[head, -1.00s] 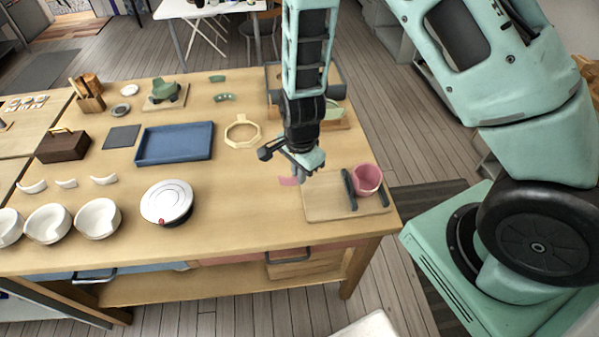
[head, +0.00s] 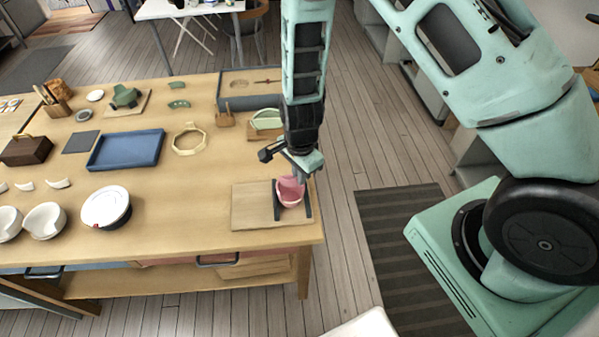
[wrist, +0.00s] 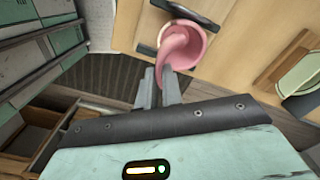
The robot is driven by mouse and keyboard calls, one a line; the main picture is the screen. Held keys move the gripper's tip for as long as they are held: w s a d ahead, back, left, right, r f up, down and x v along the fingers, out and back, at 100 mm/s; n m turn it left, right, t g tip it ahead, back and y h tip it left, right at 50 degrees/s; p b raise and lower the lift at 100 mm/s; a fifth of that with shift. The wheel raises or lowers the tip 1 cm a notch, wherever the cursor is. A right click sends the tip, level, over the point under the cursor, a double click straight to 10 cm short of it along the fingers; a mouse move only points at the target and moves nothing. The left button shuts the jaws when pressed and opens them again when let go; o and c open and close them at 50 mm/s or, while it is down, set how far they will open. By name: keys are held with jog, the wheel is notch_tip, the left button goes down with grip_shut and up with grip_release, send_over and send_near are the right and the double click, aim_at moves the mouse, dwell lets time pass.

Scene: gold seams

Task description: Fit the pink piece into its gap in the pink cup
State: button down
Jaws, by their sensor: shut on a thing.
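The pink cup (head: 291,199) stands between dark bars on a wooden board at the table's right front corner. Its open mouth (wrist: 205,38) faces up in the wrist view. My gripper (head: 299,179) is right above the cup, pointing down. It is shut on the pink piece (wrist: 174,50), a curved shard. In the wrist view the shard overlaps the cup's mouth and near rim. I cannot tell whether it touches the cup. The gap is not clearly visible, and in the head view the fingers partly cover the shard.
The wooden board (head: 250,207) is bare left of the cup. Behind are a green bowl (head: 266,119) on a stand and a grey tray (head: 232,101). A cream ring (head: 189,139), a blue tray (head: 125,150) and a white round dish (head: 105,208) lie to the left.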

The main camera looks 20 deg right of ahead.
jog(key=shift+f+b, duration=2.55)
jog(key=shift+f, duration=0.85)
jog(key=shift+f, duration=0.35)
dwell(0.3)
jog(key=shift+n, duration=0.4)
dwell(1.0)
jog(key=shift+d+f, duration=0.15)
jog(key=shift+f, duration=0.05)
dwell(1.0)
jog(key=shift+r+p, duration=2.45)
jog(key=shift+r, duration=0.55)
